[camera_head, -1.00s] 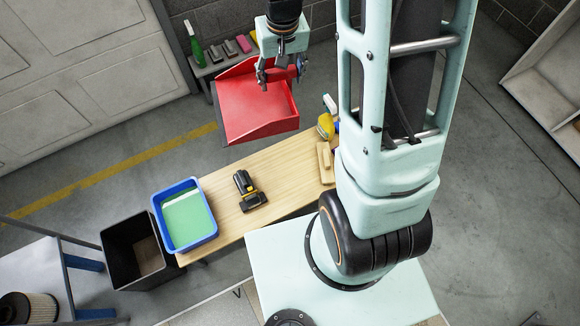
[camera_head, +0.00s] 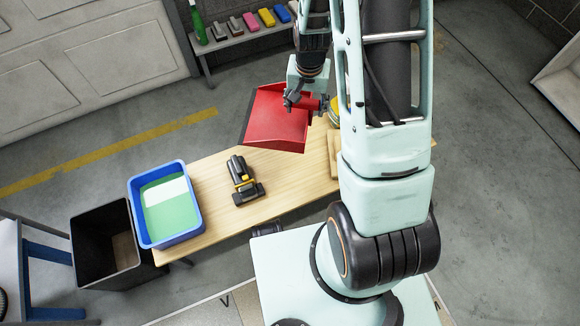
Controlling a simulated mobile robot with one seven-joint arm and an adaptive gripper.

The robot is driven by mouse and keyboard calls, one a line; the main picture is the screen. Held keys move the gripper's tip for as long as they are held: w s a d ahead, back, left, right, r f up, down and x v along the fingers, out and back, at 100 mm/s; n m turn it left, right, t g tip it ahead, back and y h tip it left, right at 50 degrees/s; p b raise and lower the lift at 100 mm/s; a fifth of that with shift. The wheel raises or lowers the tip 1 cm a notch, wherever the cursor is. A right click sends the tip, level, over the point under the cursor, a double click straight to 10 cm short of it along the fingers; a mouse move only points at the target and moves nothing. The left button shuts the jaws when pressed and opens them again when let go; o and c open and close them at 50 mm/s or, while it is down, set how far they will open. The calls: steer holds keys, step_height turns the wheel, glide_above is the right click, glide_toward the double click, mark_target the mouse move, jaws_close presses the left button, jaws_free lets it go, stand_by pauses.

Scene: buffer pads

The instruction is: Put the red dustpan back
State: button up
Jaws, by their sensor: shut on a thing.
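The red dustpan (camera_head: 277,125) is held in the air by my gripper (camera_head: 308,104), its flat pan facing up and to the left. My gripper is shut on it near its right end, where the handle seems to be; the fingers partly hide that part. In the picture the dustpan overlaps the far edge of the wooden table (camera_head: 218,160). I cannot tell how high above the table it is.
A blue tub (camera_head: 137,214) and a black-yellow tool (camera_head: 244,180) are on the table. A black bin (camera_head: 76,236) stands left. A low shelf (camera_head: 209,47) at the back holds a green bottle (camera_head: 198,24) and several coloured blocks. My arm hides the table's right part.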

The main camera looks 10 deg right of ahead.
steer(key=d+f+b, duration=0.1)
steer(key=f+b, duration=0.3)
steer(key=f, duration=0.5)
steer(key=d+f+m+b, duration=0.1)
steer(key=f+b, duration=0.4)
steer(key=f, duration=0.5)
steer(key=f+m+b, duration=0.1)
steer(key=f+b, duration=0.4)
steer(key=f, duration=0.4)
steer(key=shift+s+d+f, duration=0.35)
steer(key=shift+d+f, duration=0.05)
steer(key=shift+f+b, duration=0.1)
steer(key=shift+b, duration=0.25)
steer(key=shift+f, duration=0.15)
steer(key=o, duration=1.9)
steer(key=shift+r, duration=0.2)
steer(key=r+p, duration=0.1)
steer(key=r, duration=0.3)
steer(key=s+r+p, duration=0.1)
steer(key=r+p, duration=0.1)
steer(key=r, duration=0.2)
steer(key=r+p, duration=0.1)
steer(key=r, duration=0.3)
steer(key=shift+s+a+p, duration=0.2)
steer(key=shift+a+p, duration=0.2)
